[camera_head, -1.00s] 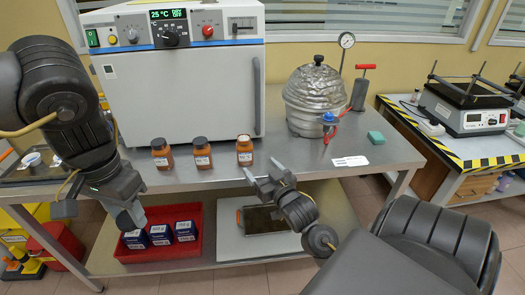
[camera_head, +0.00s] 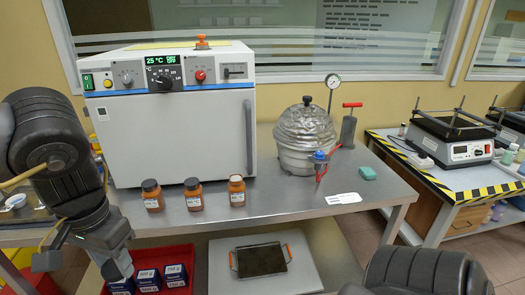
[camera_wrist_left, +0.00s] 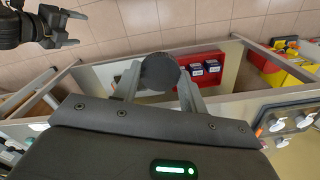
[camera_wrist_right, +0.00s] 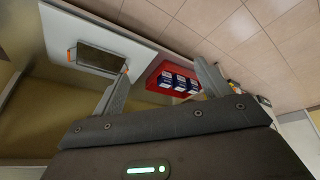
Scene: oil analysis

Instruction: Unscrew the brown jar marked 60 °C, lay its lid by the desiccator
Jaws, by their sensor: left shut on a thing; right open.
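Three brown jars stand in a row on the steel bench before the oven. The left jar (camera_head: 152,197) and middle jar (camera_head: 194,196) have dark lids. The right jar (camera_head: 237,193) shows an orange-brown rim and no dark lid. Their labels are too small to read. The silver desiccator (camera_head: 306,142) stands to their right. My left gripper (camera_head: 120,268) is low at the bench's front left. In the left wrist view it is shut on a dark round lid (camera_wrist_left: 158,72). My right gripper (camera_wrist_right: 160,70) is open and empty; it also shows in the left wrist view (camera_wrist_left: 68,38).
A white oven (camera_head: 180,120) fills the back left of the bench. A white card (camera_head: 343,198) and a teal block (camera_head: 368,172) lie right of the desiccator, near a pump (camera_head: 348,130). The lower shelf holds a red tray (camera_wrist_left: 203,60) of boxes.

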